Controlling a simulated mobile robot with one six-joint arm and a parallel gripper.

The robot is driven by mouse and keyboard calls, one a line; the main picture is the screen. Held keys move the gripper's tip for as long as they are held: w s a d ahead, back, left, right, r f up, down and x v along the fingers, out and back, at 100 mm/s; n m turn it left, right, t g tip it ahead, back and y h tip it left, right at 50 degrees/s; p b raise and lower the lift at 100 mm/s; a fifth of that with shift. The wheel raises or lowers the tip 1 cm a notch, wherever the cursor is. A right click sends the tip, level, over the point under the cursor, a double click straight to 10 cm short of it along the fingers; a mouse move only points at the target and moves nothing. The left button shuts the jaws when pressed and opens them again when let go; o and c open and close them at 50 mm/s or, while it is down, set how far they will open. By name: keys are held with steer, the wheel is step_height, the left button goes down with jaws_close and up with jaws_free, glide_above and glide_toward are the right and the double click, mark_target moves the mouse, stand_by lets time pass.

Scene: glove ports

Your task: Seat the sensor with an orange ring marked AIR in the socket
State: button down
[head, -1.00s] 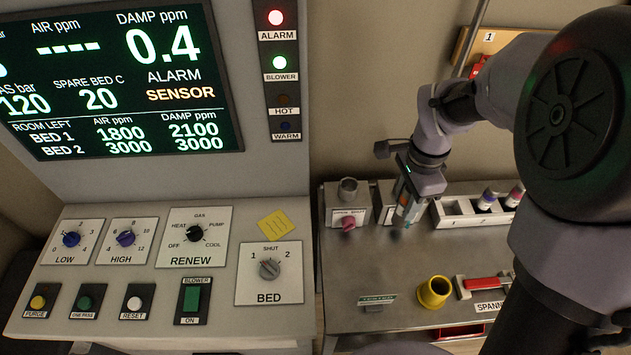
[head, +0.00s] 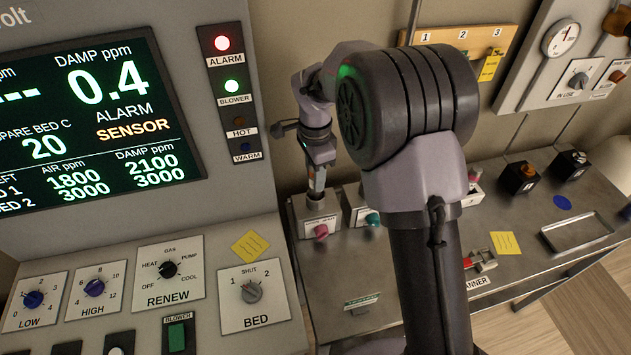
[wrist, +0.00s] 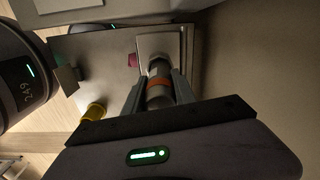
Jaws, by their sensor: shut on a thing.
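My gripper (head: 317,184) is shut on the sensor, a grey cylinder with an orange ring (wrist: 159,84), between the two fingers in the wrist view. Any AIR marking on it is too small to read. In the head view my gripper points down over the left socket box (head: 304,227), a pale block with a pink knob (head: 320,231). The box (wrist: 174,40) and pink knob (wrist: 132,60) also show in the wrist view. The sensor's far end is at the socket on this box and hides its opening. I cannot tell whether it is in it or just above.
A second box with a teal knob (head: 373,219) stands just right of the first. A yellow cup (wrist: 95,111) stands on the bench. The control panel (head: 205,300) is close on the left. My arm hides the middle of the bench in the head view.

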mark_target(314, 195)
step_height(314, 195, down, 2)
steer(key=shift+f, duration=0.15)
steer(key=shift+f, duration=0.15)
steer(key=c, duration=1)
jaws_free()
